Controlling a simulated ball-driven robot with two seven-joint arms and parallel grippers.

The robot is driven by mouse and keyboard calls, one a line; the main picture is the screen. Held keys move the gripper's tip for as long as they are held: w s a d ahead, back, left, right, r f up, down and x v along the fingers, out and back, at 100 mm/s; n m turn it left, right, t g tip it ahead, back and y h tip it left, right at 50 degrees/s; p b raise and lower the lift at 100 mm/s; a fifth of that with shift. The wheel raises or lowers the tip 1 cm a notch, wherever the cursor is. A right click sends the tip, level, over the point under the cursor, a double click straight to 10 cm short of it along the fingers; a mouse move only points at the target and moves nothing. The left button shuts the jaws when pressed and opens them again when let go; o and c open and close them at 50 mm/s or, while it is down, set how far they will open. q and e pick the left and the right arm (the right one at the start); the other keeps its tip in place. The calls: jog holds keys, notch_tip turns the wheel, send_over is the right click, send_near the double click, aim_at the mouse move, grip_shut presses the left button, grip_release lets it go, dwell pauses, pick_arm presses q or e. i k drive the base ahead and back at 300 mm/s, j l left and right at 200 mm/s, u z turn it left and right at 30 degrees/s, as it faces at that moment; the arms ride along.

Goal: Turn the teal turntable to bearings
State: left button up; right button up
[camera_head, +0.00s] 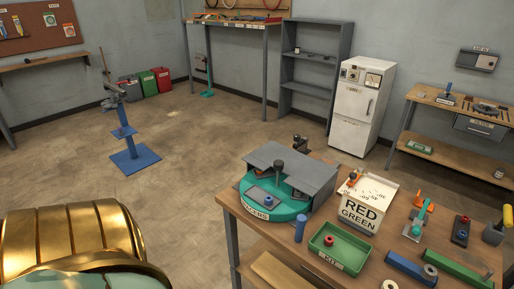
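The teal turntable (250,209) sits on the left part of the wooden workbench. A grey cover (312,178) lies over its back and right side and hides much of it. The open front shows a grey compartment holding small parts, with a blue ring-like part (269,201) in it. A dark upright knob (279,172) stands near the middle. The label on the front rim is small and appears to end in "ACERS"; I cannot read "bearings" on the visible rim. Neither of my grippers is in view.
On the bench (375,245), a blue cylinder (299,229) stands in front of the turntable. A green tray (338,246) holds a red part. A white box (362,205) reads "RED GREEN". Several tools lie to the right. The floor left of the bench is clear up to a blue stand (135,160).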

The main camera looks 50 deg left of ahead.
aim_at(254, 187)
jog(key=u, duration=1.45)
